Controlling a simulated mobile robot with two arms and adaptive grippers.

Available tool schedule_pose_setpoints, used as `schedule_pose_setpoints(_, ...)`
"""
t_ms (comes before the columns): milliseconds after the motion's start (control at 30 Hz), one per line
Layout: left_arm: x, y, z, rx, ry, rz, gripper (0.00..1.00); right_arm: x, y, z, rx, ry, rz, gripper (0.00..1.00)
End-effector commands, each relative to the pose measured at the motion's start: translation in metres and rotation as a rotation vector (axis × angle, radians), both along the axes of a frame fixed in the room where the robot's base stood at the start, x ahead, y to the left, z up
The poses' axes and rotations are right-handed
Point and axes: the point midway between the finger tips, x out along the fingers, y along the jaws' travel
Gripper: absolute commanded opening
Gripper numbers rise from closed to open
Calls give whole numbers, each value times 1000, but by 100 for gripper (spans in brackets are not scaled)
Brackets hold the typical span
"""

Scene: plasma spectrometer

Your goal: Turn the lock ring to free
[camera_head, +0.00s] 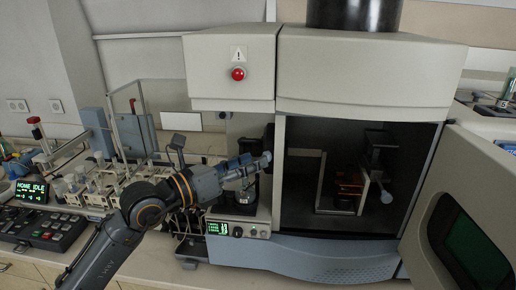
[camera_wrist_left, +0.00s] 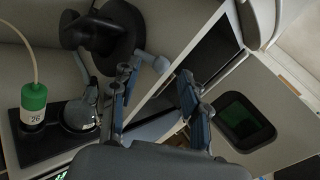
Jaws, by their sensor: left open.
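A black round fitting with a flared collar (camera_wrist_left: 112,35) shows at the top of the left wrist view, against the instrument's pale side. It may be the lock ring, but I cannot tell for sure. My left gripper (camera_wrist_left: 158,85) is open, with nothing between its two fingers. The fitting lies beyond the left finger, and I cannot tell whether they touch. In the head view my left gripper (camera_head: 262,162) is in front of the recess left of the dark chamber and partly hides what is there. My right gripper is not in view.
The spectrometer's chamber (camera_head: 340,222) stands open, with its windowed door (camera_head: 425,190) swung out right. A green-capped bottle (camera_wrist_left: 34,97) and a glass vessel (camera_wrist_left: 80,115) stand near the fitting. A small green display (camera_head: 218,228) is below the gripper. Vials and a control panel crowd the left bench.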

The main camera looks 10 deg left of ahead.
Motion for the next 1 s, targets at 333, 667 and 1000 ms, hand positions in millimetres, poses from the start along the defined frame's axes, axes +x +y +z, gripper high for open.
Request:
schedule_pose_setpoints(333,20,-20,0,0,-1,0,46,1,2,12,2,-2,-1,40)
schedule_pose_setpoints(667,21,-20,0,0,-1,0,25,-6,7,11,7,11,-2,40)
schedule_pose_setpoints(1000,20,-20,-1,-1,-1,-1,0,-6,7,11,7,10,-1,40)
